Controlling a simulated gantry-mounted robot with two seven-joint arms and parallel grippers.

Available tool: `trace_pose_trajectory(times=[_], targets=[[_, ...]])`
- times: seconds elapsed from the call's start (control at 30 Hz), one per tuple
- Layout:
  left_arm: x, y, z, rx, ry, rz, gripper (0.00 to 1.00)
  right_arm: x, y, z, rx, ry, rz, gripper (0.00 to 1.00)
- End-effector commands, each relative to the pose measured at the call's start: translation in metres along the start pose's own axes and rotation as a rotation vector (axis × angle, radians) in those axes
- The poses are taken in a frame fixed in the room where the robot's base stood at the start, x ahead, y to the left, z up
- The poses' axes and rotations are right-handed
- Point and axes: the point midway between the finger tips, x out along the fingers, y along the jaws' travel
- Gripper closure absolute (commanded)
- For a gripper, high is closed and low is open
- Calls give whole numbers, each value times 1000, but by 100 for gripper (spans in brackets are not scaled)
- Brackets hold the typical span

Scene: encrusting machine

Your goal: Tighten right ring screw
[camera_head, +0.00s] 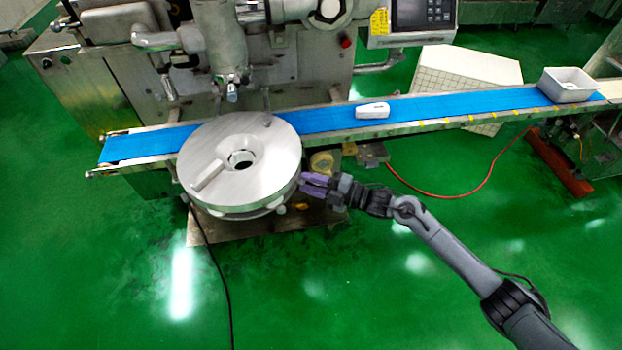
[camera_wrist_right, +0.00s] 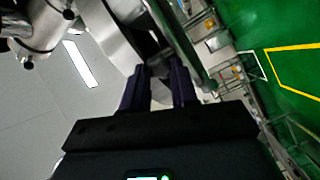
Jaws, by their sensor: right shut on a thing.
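The round steel disc with its ring (camera_head: 270,145) sits at the front of the machine, over the near edge of the blue belt. My right gripper (camera_head: 304,184) reaches in from the right, with its purple fingers at the right rim of the ring. In the right wrist view the gripper (camera_wrist_right: 164,72) is shut on the right ring screw, a small dark grey piece (camera_wrist_right: 159,62) beside the metal ring. The fingers hide most of the screw, and I cannot tell how far it is turned. My left gripper is not in view.
The blue conveyor belt (camera_head: 440,105) runs behind the disc to the right. A white piece (camera_head: 372,110) lies on it, and a white tray (camera_head: 567,84) stands at its right end. A red cable (camera_head: 450,194) lies on the green floor, which is open in front.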

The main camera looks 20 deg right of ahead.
Motion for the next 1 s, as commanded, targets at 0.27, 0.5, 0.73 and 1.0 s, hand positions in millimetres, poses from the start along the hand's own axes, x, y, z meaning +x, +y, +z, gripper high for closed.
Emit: trace_pose_trajectory(times=[0.27,0.5,0.73,1.0], targets=[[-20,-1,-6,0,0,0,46,0,4,-1,266,-2,1,100],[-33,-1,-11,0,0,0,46,0,4,0,494,-2,0,100],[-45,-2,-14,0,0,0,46,0,4,0,712,-2,1,100],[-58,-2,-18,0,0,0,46,0,4,1,969,-2,0,100]])
